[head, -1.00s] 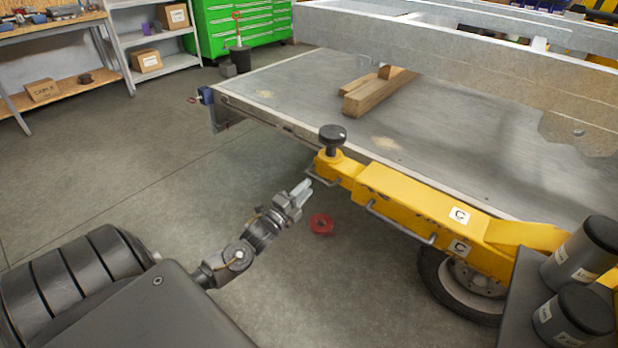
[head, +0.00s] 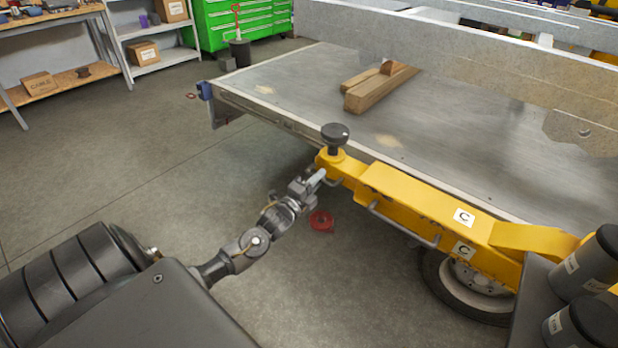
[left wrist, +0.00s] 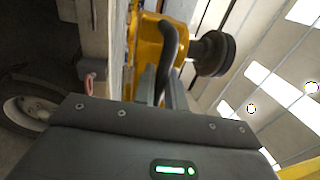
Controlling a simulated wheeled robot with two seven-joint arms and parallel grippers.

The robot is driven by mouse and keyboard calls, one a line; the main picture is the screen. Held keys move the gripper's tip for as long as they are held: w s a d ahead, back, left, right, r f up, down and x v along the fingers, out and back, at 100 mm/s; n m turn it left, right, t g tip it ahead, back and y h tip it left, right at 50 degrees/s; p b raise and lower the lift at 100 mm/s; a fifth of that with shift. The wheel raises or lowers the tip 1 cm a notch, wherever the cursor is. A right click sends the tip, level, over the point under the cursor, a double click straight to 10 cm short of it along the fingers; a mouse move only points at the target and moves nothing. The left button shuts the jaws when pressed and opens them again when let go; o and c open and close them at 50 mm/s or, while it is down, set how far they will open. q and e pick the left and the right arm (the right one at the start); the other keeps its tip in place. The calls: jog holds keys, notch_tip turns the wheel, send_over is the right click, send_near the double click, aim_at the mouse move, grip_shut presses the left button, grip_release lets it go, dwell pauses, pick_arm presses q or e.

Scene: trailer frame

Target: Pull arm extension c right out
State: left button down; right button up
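Yellow arm extension C (head: 420,205) runs along the near side of the trailer bed, marked with white C labels. A black knob (head: 335,133) stands on its left end; it also shows in the left wrist view (left wrist: 213,53). A thin bar handle (head: 318,184) sits at that end, and it shows as a dark bent bar in the left wrist view (left wrist: 168,42). My left gripper (head: 317,179) is at this handle. In the left wrist view its fingers (left wrist: 163,88) stand either side of the bar, apparently open with a small gap. My right gripper is out of view.
A second bar handle (head: 403,226) is farther right on the extension. A wheel (head: 470,287) is below it. A red ring-like object (head: 321,221) lies on the floor under my left gripper. Dark canisters (head: 588,262) stand at the right. The floor at left is clear.

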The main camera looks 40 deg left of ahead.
pick_arm(q)
jog(key=shift+w+a+r, duration=0.15)
jog(key=shift+a+r, duration=0.05)
jog(key=shift+a, duration=0.1)
